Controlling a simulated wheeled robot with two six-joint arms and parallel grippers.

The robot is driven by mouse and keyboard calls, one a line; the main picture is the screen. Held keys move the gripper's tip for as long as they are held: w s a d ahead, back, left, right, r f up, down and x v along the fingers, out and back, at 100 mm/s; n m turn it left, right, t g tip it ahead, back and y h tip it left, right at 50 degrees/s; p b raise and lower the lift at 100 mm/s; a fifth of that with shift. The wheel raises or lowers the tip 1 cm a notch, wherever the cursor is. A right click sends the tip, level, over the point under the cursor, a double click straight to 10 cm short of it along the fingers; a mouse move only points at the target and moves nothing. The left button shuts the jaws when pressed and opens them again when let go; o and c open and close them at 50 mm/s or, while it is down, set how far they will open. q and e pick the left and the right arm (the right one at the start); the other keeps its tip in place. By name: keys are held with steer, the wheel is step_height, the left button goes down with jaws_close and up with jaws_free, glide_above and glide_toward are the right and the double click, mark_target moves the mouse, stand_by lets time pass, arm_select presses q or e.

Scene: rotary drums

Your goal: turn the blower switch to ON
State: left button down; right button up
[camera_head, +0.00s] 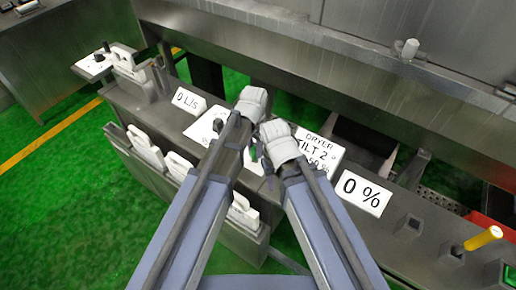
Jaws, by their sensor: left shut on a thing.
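I cannot make out the blower switch; my arms and grippers cover part of the grey control panel (131,102). My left gripper (252,103) is over the middle of the panel, past a white label plate (203,127) that my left arm partly covers. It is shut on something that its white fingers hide. My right gripper (278,141) is just below and right of it, beside the dryer label (320,154). Its fingers point at the panel, and I cannot tell whether they are open. A small green and dark part (253,153) shows between my two arms.
A "0 L/s" plate (188,101) lies left of the grippers and a "0 %" plate (363,193) right. A steel machine wall (300,50) runs behind the panel. Green floor (60,205) is open at left.

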arm_select(q)
steer(key=w+a+m, duration=0.4)
steer(key=a+m, duration=0.1)
steer(key=m, duration=1)
steer(key=shift+w+a, duration=0.25)
steer(key=shift+w, duration=0.1)
stand_by(0.3)
steer(key=c, duration=0.6)
jaws_free()
steer(key=shift+r, duration=0.1)
